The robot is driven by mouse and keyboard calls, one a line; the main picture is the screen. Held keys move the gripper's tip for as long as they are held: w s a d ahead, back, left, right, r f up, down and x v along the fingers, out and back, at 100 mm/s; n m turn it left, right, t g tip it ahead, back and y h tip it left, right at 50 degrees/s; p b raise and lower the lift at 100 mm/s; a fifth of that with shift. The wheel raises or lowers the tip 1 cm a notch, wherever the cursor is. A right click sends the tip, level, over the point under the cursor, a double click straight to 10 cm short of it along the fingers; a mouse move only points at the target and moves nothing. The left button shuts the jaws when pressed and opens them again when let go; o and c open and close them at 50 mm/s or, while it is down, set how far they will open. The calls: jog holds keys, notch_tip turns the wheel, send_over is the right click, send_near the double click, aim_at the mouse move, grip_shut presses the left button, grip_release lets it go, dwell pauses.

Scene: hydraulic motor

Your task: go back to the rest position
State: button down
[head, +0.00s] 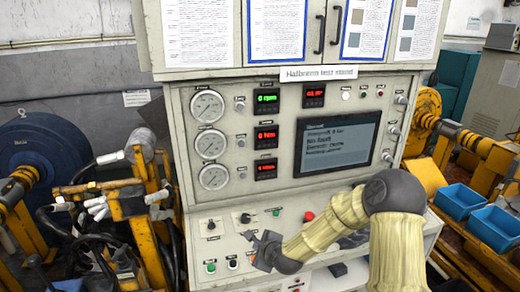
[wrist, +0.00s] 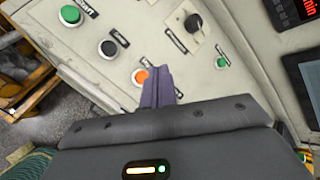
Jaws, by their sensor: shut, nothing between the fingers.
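My gripper (head: 250,238) is in front of the lower sloping control desk (head: 330,240) of the test stand, with my arm reaching in from the right. In the wrist view its fingers (wrist: 158,85) are shut together with nothing between them. They lie over the desk beside an orange-red button (wrist: 141,76), partly covering its right edge. I cannot tell whether they touch the panel. A black knob (wrist: 193,22) and a green button (wrist: 221,62) are close by.
The test stand has gauges (head: 208,106), red and green displays and a screen (head: 337,144). Yellow machinery with hoses (head: 130,205) stands at left. Blue bins (head: 459,201) stand at right. Open space shows between my gripper and the left machinery.

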jog(key=s+d+r+n+g+h, duration=0.1)
jog(key=s+d+r+n+g, duration=0.1)
jog(key=s+d+n, duration=0.3)
jog(key=s+d+r+n+g+h, duration=0.2)
jog(key=s+d+n, duration=0.4)
jog(key=s, duration=0.6)
jog(key=s+d+r+n+g+h, duration=0.1)
jog(key=s+d+r+n, duration=0.3)
jog(key=s+n, duration=0.4)
jog(key=shift+s+d+r+n+g+h, duration=0.15)
jog(key=shift+d+r+n+g+h, duration=0.2)
jog(key=shift+d+n+g, duration=0.45)
jog(key=shift+a+f, duration=0.1)
